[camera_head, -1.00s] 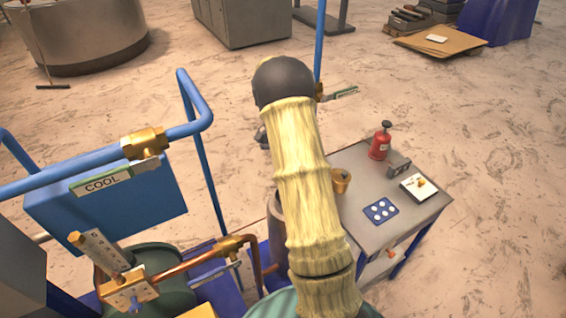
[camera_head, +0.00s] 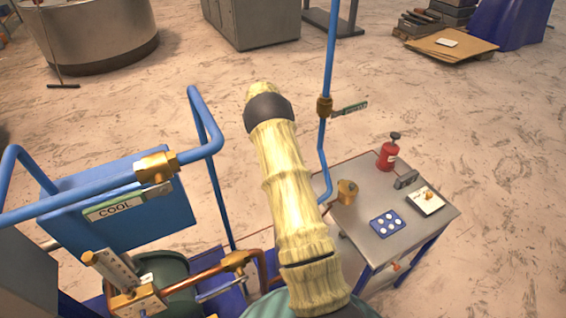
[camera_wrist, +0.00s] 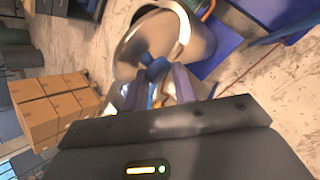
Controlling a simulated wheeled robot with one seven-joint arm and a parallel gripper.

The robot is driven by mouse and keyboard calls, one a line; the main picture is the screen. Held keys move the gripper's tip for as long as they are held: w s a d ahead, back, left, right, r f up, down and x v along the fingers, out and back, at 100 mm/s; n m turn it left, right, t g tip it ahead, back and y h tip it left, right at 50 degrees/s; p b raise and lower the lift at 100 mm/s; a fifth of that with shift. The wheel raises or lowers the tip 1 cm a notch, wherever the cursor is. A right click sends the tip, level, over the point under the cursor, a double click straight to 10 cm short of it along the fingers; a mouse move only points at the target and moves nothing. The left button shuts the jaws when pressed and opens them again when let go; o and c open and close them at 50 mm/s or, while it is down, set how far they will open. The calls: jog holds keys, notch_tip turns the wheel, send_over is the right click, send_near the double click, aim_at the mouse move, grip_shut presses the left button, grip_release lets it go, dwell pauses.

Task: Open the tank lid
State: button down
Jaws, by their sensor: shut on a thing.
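In the wrist view, a round grey metal tank (camera_wrist: 203,42) with a pale, shiny curved rim (camera_wrist: 184,30) lies just beyond my gripper (camera_wrist: 158,92). The two fingers are close together on a small blue part (camera_wrist: 152,68), which looks like the lid's handle; the fingers hide most of it. The lid's outline is hard to make out, and I cannot tell how far it is raised. In the head view my own arm covers the gripper and the tank.
A grey side table (camera_head: 366,233) on the right carries a red bottle (camera_head: 388,156), a brass cup (camera_head: 347,192) and a blue pad (camera_head: 387,224). Blue pipes (camera_head: 205,118) and a copper pipe (camera_head: 205,272) run close by on the left. Cardboard boxes (camera_wrist: 55,105) stand left in the wrist view.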

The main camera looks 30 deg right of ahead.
jog(key=shift+w+a+f+g, duration=0.1)
jog(key=shift+a+f+g, duration=0.3)
jog(key=shift+f, duration=0.2)
jog(key=c, duration=1.5)
grip_release()
jog(key=o, duration=0.4)
jog(key=shift+w+a, duration=0.15)
jog(key=shift+d, duration=0.2)
jog(key=shift+s+r, duration=0.1)
jog(key=shift+s, duration=0.1)
